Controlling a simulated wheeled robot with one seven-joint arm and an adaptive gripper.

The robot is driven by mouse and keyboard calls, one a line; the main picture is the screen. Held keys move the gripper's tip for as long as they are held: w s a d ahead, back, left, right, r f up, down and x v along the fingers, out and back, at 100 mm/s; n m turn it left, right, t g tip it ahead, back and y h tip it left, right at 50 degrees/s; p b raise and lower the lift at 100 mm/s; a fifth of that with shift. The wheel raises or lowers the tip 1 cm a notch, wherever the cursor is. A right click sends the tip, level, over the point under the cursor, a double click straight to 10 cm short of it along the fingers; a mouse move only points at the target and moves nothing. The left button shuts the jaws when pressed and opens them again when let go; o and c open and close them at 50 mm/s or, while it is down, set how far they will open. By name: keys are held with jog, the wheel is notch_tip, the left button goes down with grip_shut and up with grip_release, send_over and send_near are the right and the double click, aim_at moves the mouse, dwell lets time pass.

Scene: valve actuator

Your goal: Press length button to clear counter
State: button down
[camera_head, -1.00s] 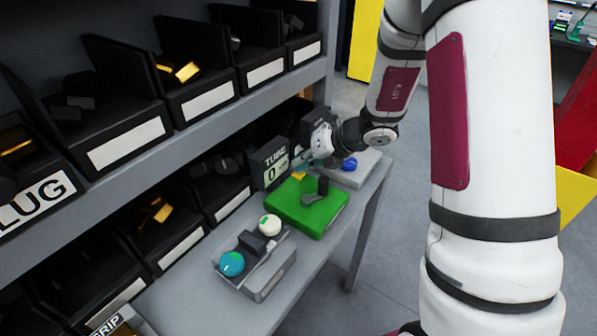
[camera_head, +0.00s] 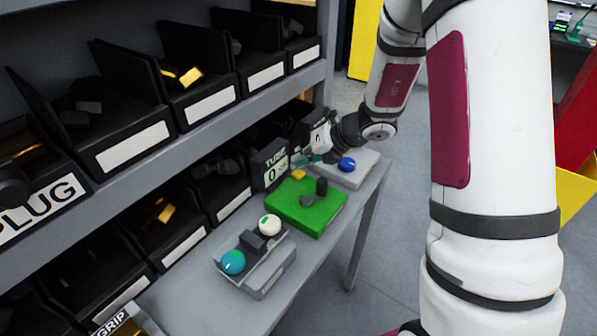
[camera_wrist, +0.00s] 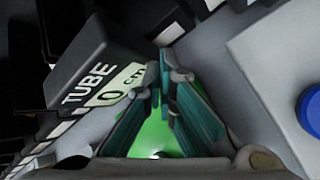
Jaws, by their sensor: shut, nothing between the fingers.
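The counter (camera_head: 270,165), a dark box marked TUBE with a display reading 0, stands behind the green box (camera_head: 318,222). It also shows in the wrist view (camera_wrist: 88,72), where its display reads 0 cm. A small yellow button (camera_head: 299,174) is at the back edge of the green box; none of the buttons has a readable length label. My gripper (camera_head: 303,161) is shut and empty, just above the yellow button and in front of the counter. In the wrist view its teal fingers (camera_wrist: 164,82) point over the green surface; the yellow button is hidden there. I cannot tell whether the fingertips touch anything.
A grey box with a blue button (camera_head: 347,164) stands right of my gripper. Shelf bins line the left.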

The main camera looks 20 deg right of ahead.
aim_at(301, 171)
notch_tip(301, 171, up, 5)
jog(key=p, duration=0.4)
dwell(0.9)
